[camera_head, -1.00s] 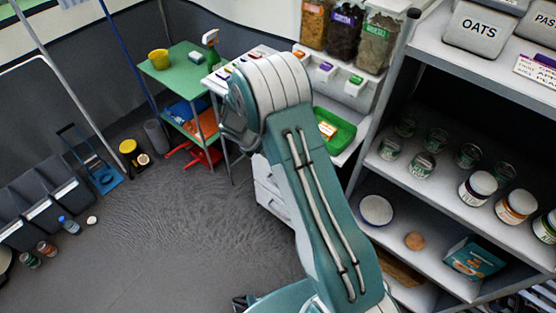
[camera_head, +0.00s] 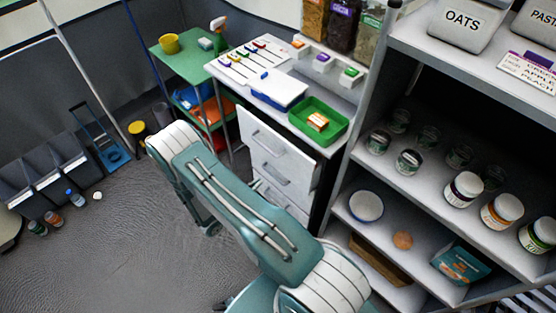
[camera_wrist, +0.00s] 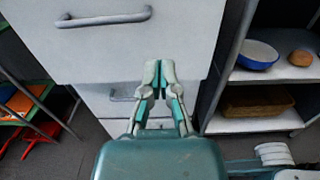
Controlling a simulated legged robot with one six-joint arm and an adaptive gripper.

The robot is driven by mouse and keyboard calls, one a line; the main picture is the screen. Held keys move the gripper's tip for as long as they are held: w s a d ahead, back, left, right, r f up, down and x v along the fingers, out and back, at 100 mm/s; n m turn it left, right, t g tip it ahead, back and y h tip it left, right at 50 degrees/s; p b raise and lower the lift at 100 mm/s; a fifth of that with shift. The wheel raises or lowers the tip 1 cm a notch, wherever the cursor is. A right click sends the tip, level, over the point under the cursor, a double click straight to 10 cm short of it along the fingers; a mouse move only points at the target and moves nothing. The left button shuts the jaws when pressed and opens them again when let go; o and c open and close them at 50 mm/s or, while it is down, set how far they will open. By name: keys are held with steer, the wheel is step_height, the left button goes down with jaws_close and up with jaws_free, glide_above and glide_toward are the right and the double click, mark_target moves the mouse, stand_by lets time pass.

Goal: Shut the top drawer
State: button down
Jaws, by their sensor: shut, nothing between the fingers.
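The white drawer unit (camera_head: 283,190) stands under the counter in the head view, with the top drawer (camera_head: 262,130) at its upper end. In the wrist view a wide white drawer front (camera_wrist: 130,50) with a grey bar handle (camera_wrist: 103,18) fills the upper middle. It stands forward of a lower drawer (camera_wrist: 105,102), whose handle is partly hidden. I cannot tell how far out the top drawer is. My gripper (camera_wrist: 159,70) is shut and empty, its tips over the front's lower edge in the picture, right of the handle. Contact is unclear.
Open shelves (camera_head: 385,215) with jars and a bowl (camera_head: 366,206) stand close on the right. A green tray (camera_head: 318,121) sits on the counter. A green cart (camera_head: 183,60) stands at the back left.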

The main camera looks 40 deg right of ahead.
mark_target(289, 156)
steer(key=d, duration=0.4)
steer(key=w+d, duration=0.1)
steer(key=d, duration=0.8)
steer(key=shift+w+d, duration=0.25)
steer(key=shift+w, duration=0.15)
steer(key=shift+d, duration=0.1)
steer(key=d, duration=0.4)
steer(key=shift+w+d, duration=0.2)
steer(key=shift+w, duration=0.15)
steer(key=shift+a+r, duration=0.1)
steer(key=shift+a, duration=0.5)
steer(key=s+a, duration=0.2)
steer(key=a, duration=1.1)
